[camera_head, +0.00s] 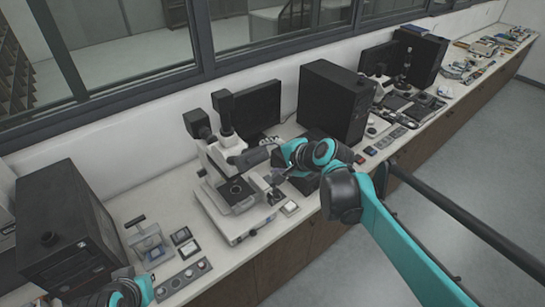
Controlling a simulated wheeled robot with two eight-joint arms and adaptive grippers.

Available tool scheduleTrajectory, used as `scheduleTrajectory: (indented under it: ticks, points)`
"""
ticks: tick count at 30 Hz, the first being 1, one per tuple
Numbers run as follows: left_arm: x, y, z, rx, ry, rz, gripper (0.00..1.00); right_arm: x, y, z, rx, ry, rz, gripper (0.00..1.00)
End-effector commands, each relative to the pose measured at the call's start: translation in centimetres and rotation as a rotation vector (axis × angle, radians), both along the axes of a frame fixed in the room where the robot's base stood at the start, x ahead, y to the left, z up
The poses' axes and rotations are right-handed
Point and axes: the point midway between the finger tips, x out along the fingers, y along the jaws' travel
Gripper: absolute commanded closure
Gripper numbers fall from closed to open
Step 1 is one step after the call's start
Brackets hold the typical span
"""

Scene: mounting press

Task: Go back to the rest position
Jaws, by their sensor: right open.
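My right arm comes in from the lower right, with teal and black links, and reaches over the bench. Its gripper (275,188) is open and small in view, just right of a white microscope (232,190). It seems to hold nothing, and I cannot tell whether it touches anything. Of my left arm only a teal and black joint shows at the bottom left edge. My left gripper is not in view. A small press-like device with a handle (150,243) stands on the bench at the lower left.
The long white bench (160,195) runs along the windows. A black box unit (68,230) stands at left, a black computer tower (335,103) behind my right arm. A strip with round knobs (183,280) lies near the front edge. Grey floor (470,180) is open at right.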

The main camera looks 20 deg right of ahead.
Motion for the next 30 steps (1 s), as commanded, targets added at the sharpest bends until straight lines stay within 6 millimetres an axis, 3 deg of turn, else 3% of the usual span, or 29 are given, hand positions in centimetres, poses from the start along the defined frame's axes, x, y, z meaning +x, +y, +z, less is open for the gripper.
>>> scheduleTrajectory:
  ticks: [14,17,20,30]
  points:
    - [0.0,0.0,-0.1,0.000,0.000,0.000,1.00,-0.1,0.0,0.0,-0.001,0.000,0.001,0.34]
    - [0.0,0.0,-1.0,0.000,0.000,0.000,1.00,-0.6,0.2,-1.1,-0.024,0.001,0.016,0.34]
    - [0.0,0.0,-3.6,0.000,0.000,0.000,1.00,-2.1,0.9,-4.2,-0.098,0.004,0.064,0.34]
    - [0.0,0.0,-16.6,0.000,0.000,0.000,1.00,-11.1,2.9,-20.7,-0.561,0.024,0.388,0.34]
